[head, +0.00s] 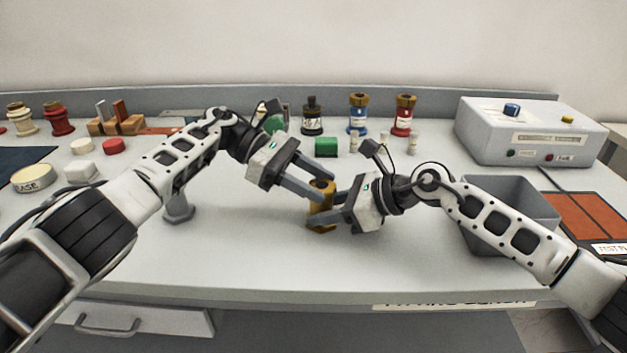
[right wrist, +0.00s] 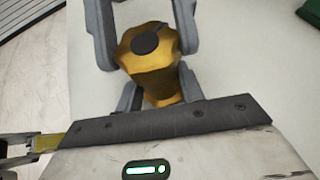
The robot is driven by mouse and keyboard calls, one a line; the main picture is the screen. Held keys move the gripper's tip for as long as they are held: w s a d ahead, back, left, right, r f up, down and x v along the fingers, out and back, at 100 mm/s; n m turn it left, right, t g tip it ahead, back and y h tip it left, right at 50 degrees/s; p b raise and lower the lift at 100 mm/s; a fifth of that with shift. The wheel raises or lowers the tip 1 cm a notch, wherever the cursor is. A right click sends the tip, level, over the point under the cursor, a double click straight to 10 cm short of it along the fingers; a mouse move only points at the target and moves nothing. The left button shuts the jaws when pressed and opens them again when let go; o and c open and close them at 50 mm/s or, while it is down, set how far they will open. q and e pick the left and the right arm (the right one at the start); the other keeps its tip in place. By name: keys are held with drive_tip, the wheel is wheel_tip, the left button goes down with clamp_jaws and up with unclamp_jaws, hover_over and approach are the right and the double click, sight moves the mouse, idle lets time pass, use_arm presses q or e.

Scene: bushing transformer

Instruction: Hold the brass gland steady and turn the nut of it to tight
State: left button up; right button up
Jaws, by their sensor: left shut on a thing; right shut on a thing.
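The brass gland (head: 321,205) stands upright on the grey bench between my two grippers. In the right wrist view, its faceted nut (right wrist: 140,52) is on top, with a dark round centre, and a narrower brass body (right wrist: 162,90) shows below. My left gripper (head: 324,186) comes from the upper left and is shut on the nut, one finger on each side. My right gripper (head: 326,209) comes from the right, lower down, and is shut on the gland's body. The fingers hide parts of the gland. The nut's thread is not visible.
A grey open bin (head: 510,240) stands right, beside an orange mat (head: 592,215). A control box (head: 530,132) is behind it. Bushings, including a blue one (head: 358,115) and a red one (head: 404,115), line the back. Bench in front of the gland is clear.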

sight(313, 183)
use_arm(q)
drive_tip(key=shift+a+f, duration=0.15)
drive_tip(key=shift+f, duration=0.1)
drive_tip(key=o, duration=0.7)
drive_tip(key=shift+r, duration=0.1)
wheel_tip(313, 183, up, 10)
idle(0.3)
